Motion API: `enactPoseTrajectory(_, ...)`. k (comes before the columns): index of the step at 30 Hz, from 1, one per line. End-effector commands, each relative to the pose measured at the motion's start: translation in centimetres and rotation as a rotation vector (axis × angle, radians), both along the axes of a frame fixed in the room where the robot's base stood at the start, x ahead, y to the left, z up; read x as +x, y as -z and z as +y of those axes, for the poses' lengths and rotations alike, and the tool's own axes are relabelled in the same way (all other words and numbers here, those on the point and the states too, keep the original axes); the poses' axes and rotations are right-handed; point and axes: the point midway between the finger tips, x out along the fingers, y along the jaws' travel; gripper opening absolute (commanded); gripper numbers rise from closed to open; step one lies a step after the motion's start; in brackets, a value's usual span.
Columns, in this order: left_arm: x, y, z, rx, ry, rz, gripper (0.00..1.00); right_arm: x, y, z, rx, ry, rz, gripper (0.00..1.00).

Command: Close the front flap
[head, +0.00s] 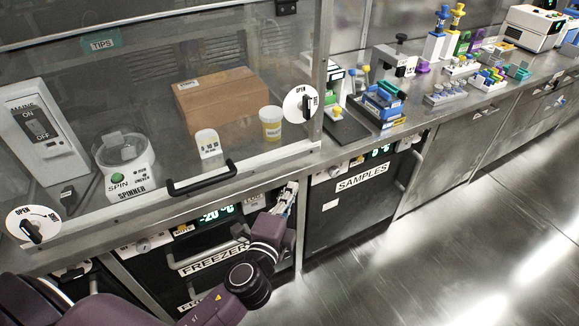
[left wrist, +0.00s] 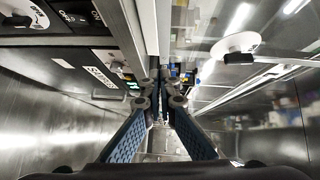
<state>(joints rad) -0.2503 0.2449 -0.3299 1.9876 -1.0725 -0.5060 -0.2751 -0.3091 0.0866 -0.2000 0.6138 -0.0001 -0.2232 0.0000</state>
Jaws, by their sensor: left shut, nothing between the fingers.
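The front flap is a clear panel in a metal frame, and its lower rail (head: 125,212) runs along the front of the bench enclosure. A black handle (head: 202,179) is fixed on that rail. White round latches with black knobs sit at the left (head: 34,225) and right (head: 301,104) ends. I cannot tell whether the flap is fully seated. My left gripper (head: 291,188) is shut and empty, below the rail's right end, in front of the cabinets. Its fingertips meet in the left wrist view (left wrist: 163,74), which also shows a round latch (left wrist: 235,46). My right gripper is not in view.
Behind the panel stand a cardboard box (head: 217,101), a yellow-labelled jar (head: 270,123), a spinner (head: 124,163) and a switch box (head: 42,134). Freezer (head: 205,252) and samples (head: 362,180) doors lie below. The floor (head: 450,240) at right is clear.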

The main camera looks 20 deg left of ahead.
Motion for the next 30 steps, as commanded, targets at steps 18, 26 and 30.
enactPoseTrajectory(18,7.9,0.8,3.3,0.001,0.0,0.0,0.0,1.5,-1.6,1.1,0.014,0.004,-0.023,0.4)
enactPoseTrajectory(26,7.9,0.9,3.4,0.0,0.001,0.001,0.0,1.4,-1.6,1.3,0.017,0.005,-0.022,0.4)
enactPoseTrajectory(30,8.1,1.0,3.6,0.0,0.0,0.0,0.0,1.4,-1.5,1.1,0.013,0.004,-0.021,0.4)
